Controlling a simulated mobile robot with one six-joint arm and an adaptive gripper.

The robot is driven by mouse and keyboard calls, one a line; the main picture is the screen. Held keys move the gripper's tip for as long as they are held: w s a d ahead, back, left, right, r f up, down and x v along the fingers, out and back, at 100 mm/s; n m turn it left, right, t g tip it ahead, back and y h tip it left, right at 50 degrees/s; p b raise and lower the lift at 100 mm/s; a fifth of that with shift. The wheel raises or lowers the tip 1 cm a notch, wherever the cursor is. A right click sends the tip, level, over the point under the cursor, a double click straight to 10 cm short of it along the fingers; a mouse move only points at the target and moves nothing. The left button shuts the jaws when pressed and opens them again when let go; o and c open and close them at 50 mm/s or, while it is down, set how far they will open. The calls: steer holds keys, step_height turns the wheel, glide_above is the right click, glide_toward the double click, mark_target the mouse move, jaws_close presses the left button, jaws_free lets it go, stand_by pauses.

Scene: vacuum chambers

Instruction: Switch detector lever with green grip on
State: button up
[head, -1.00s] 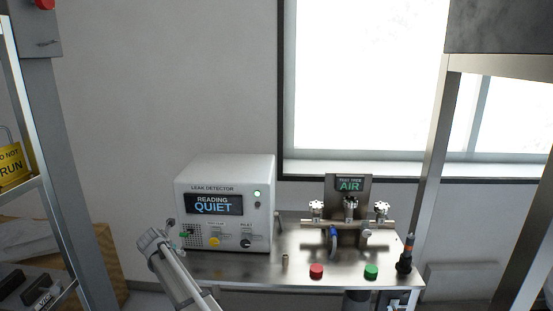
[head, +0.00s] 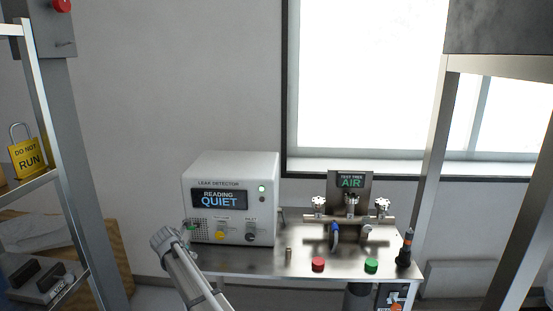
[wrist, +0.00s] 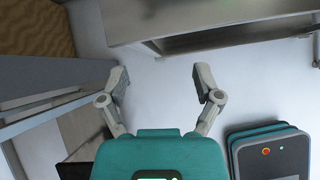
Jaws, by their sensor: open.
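The leak detector (head: 232,205) is a white box on the left of a steel bench, its display reading QUIET. My arm rises from the bottom of the head view, in front of the detector's left side. In the wrist view my gripper (wrist: 160,82) is open and empty, pointing down over the pale floor. The detector is not visible there.
The bench (head: 262,262) also carries a test tree (head: 350,210) with a sign reading AIR, a red button (head: 318,264) and a green button (head: 371,265). A metal frame with a yellow DO NOT RUN padlock (head: 27,158) stands at left. A steel post stands at right.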

steer(key=s+d+m+g+p, duration=0.1)
steer(key=s+d+m, duration=0.3)
steer(key=d, duration=0.6)
steer(key=s+d+f+m+g+h, duration=0.1)
steer(key=s+d+m+g, duration=0.1)
steer(key=d+m, duration=0.65)
steer(key=s+d+m+g+p, duration=0.1)
steer(key=s+d+m, duration=0.3)
steer(key=d, duration=0.7)
steer(key=s+d+m+g+y+p, duration=0.1)
steer(key=s+d+m+g, duration=0.2)
steer(key=s+d+m, duration=1.4)
steer(key=s+d, duration=0.2)
steer(key=d, duration=0.1)
steer(key=shift+s+d+r+g+y, duration=0.15)
steer(key=shift+g+y, duration=0.15)
steer(key=shift+y, duration=0.1)
